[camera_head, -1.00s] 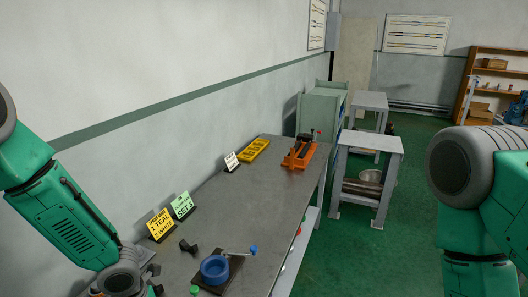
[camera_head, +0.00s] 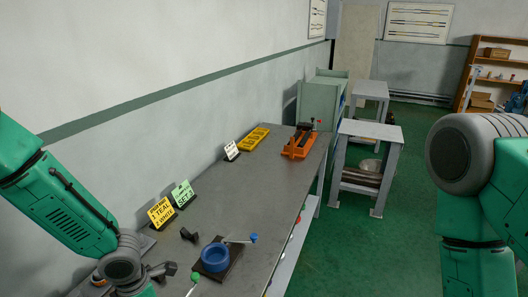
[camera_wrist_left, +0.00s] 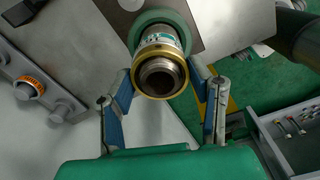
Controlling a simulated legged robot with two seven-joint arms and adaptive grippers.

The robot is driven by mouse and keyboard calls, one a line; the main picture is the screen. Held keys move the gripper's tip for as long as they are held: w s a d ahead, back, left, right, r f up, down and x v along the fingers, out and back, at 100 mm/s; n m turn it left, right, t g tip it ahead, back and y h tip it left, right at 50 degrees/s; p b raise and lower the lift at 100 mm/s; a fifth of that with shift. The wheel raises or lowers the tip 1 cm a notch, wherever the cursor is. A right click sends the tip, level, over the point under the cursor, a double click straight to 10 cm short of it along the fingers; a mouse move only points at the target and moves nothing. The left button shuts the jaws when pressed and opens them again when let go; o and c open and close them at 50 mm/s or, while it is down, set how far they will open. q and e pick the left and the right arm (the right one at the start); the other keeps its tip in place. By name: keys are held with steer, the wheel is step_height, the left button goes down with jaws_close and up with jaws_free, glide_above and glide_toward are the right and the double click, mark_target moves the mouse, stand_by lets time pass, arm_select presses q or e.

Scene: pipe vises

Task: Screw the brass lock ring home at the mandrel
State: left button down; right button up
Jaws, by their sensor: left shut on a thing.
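In the left wrist view the brass lock ring (camera_wrist_left: 160,55) sits around the end of the threaded metal mandrel (camera_wrist_left: 158,68). A white and teal marked sleeve (camera_wrist_left: 160,39) and a teal collar (camera_wrist_left: 148,17) lie behind it. My left gripper (camera_wrist_left: 160,78) has its two blue-padded fingers on either side of the ring, shut on it. How far the ring is threaded I cannot tell. In the head view my left arm reaches down at the lower left; its fingers and the ring are not clear there. My right arm is at the right, its gripper out of view.
A blue round vise (camera_head: 215,257) with a lever stands on the grey bench (camera_head: 262,190). Yellow (camera_head: 160,213) and green (camera_head: 182,194) signs stand along the wall. An orange vise (camera_head: 299,142) and yellow tray (camera_head: 254,139) are at the far end. The bench middle is clear.

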arm_select(q)
steer(key=c, duration=1)
jaws_free()
steer(key=n, duration=1)
steer(key=shift+n, duration=0.3)
jaws_close()
